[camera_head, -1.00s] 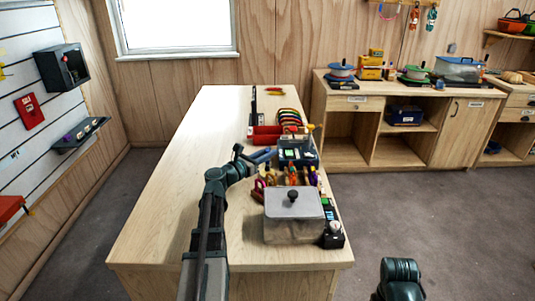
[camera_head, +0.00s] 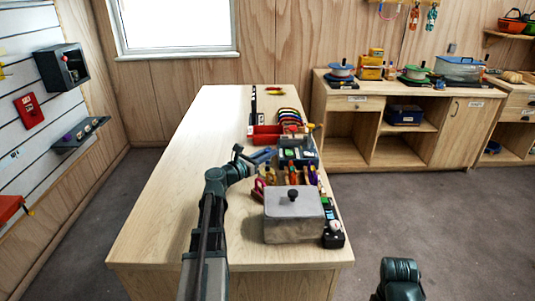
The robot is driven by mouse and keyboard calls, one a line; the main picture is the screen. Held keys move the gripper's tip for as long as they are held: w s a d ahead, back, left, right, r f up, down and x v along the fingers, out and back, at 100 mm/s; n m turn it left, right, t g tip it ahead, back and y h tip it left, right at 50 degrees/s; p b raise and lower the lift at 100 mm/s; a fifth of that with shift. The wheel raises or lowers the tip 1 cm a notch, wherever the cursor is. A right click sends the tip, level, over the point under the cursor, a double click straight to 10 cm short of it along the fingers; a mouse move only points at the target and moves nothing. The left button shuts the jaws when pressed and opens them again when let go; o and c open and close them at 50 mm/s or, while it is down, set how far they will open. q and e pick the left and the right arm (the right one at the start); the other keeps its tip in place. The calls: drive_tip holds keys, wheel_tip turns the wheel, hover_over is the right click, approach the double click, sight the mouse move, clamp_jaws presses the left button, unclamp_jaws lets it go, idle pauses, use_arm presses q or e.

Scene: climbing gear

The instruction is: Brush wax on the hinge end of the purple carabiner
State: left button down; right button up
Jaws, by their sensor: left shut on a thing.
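My left gripper (camera_head: 263,156) reaches over the bench's right half, at the left side of a dark box with a pale top (camera_head: 298,154). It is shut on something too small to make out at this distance. A row of coloured carabiners (camera_head: 292,175) stands just in front of that box. A purple piece (camera_head: 314,177) shows at the row's right end; I cannot tell whether it is the purple carabiner, nor make out its hinge end. No wax or brush can be told for sure. My right gripper is out of view; only part of my right arm shows at the bottom.
A lidded grey container (camera_head: 294,205) stands at the front right of the wooden bench (camera_head: 190,170), beside a dark strip of small items (camera_head: 333,225). A red tray (camera_head: 265,135) and several coloured loops (camera_head: 290,117) lie farther back. The bench's left half is clear.

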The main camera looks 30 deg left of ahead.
use_arm(q)
drive_tip(key=shift+f+b, duration=0.35)
drive_tip(key=shift+f, duration=0.05)
idle(1.2)
wheel_tip(320, 180, up, 7)
drive_tip(key=p, duration=0.7)
idle(0.6)
drive_tip(key=shift+r+p, duration=0.75)
drive_tip(key=shift+p, duration=0.05)
drive_tip(key=shift+f, duration=0.1)
